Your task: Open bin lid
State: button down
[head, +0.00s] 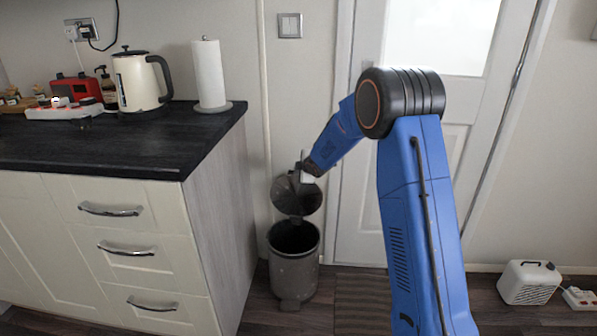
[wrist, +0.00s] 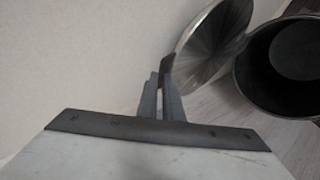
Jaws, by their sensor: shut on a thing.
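The bin (head: 293,275) stands on the floor beside the end of the counter, its dark inside showing from above. Its round metal lid (head: 297,196) is raised and tilted up above the rim at the back. In the wrist view the lid (wrist: 212,45) stands up on the right, and the open bin (wrist: 283,62) is beyond it. My gripper (head: 304,168) is at the top of the lid. In the wrist view my gripper (wrist: 163,84) has its fingers close together on the lid's edge. The exact contact spot is small and partly hidden by the fingers.
The counter (head: 130,140) is left of the bin, with a kettle (head: 138,80) and a paper towel roll (head: 208,78) on it. A white door (head: 360,200) is behind my arm. A white heater-like box (head: 529,283) is on the floor at right.

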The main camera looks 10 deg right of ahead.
jog(key=shift+f, duration=0.2)
jog(key=c, duration=2)
grip_release()
jog(key=shift+r, duration=0.1)
jog(key=v, duration=1.7)
jog(key=shift+s, duration=0.15)
